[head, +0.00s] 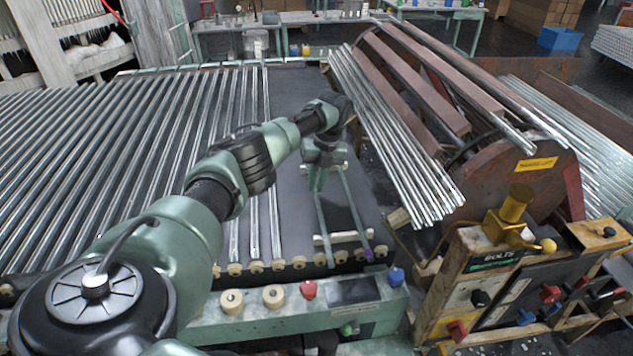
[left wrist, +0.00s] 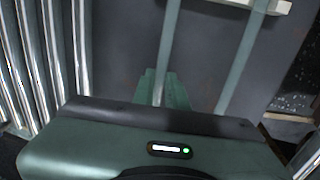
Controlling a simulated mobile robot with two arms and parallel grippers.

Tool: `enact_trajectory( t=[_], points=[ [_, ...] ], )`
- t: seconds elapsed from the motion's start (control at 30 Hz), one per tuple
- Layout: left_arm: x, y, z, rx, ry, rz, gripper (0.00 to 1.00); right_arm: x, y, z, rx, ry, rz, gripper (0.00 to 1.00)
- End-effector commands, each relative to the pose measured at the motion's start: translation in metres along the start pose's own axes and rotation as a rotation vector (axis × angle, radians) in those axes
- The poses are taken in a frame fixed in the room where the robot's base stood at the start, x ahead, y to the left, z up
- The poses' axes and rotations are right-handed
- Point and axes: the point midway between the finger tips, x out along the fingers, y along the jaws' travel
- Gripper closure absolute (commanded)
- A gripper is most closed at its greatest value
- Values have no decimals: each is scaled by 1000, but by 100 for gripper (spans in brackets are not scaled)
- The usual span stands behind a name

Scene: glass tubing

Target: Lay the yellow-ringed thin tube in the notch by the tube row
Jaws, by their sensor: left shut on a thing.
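My left gripper (head: 317,186) reaches down over the dark bed, right of the tube row (head: 160,130). Its green fingers (left wrist: 166,90) are shut around a thin grey-green tube (head: 323,228), which also shows in the left wrist view (left wrist: 171,38). I cannot make out a yellow ring on it. A second thin tube (head: 355,212) with a purple end lies to its right, apart from the fingers; it also shows in the left wrist view (left wrist: 240,60). A pale crossbar (head: 342,238) lies near the tubes' front ends. The notch is not clear. My right gripper is not in view.
Rollers (head: 278,265) line the bed's front edge, above a green ledge with coloured knobs. A stack of shiny tubes (head: 400,150) on a brown rack stands close on the right. A wooden box with a yellow valve (head: 512,205) stands at front right.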

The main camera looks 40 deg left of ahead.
Motion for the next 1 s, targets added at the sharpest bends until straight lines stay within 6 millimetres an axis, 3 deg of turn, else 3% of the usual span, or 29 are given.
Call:
enact_trajectory(
  t=[0.03,0.1,0.37,0.5,0.57,1.0],
  points=[
    [0,0,0,0,0,-1,78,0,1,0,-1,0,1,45],
    [0,0,0,0,0,0,65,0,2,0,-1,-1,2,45],
    [0,0,0,0,0,-1,65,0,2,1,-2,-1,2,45],
    [-10,2,0,0,-1,-1,65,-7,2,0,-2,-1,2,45],
    [-14,0,1,0,-1,-4,65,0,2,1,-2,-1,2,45],
    [-103,0,0,-2,-1,-4,65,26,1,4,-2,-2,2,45]
  ],
)
